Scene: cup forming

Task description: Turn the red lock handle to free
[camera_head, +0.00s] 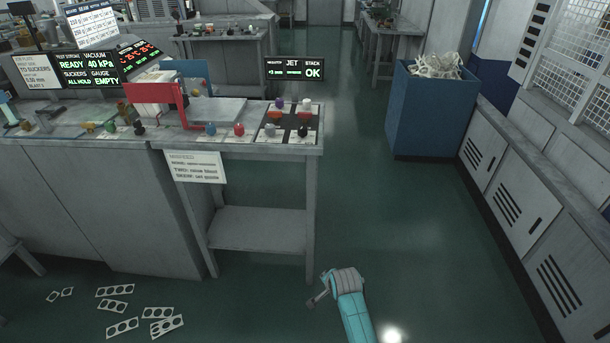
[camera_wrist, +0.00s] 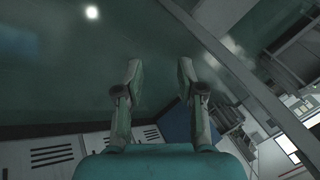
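A red bracket-like part (camera_head: 153,93) stands at the back of the bench in the head view, with a red upright beside its right end. A small red knob (camera_head: 239,130) sits at the bench's front edge. I cannot tell for sure which red part is the lock handle. My gripper (camera_wrist: 159,76) is open and empty in the wrist view, its two fingers apart over the floor. In the head view my gripper (camera_head: 318,298) is low at bottom centre, right of the bench and well apart from the red parts. The wrist view shows no red handle.
The bench (camera_head: 262,147) carries several coloured knobs and a display (camera_head: 294,69) reading "JET STACK OK". A blue bin (camera_head: 425,115) with white scraps stands at the back right. Cut sheet pieces (camera_head: 120,328) lie on the floor at left. The floor aisle (camera_head: 400,220) is clear.

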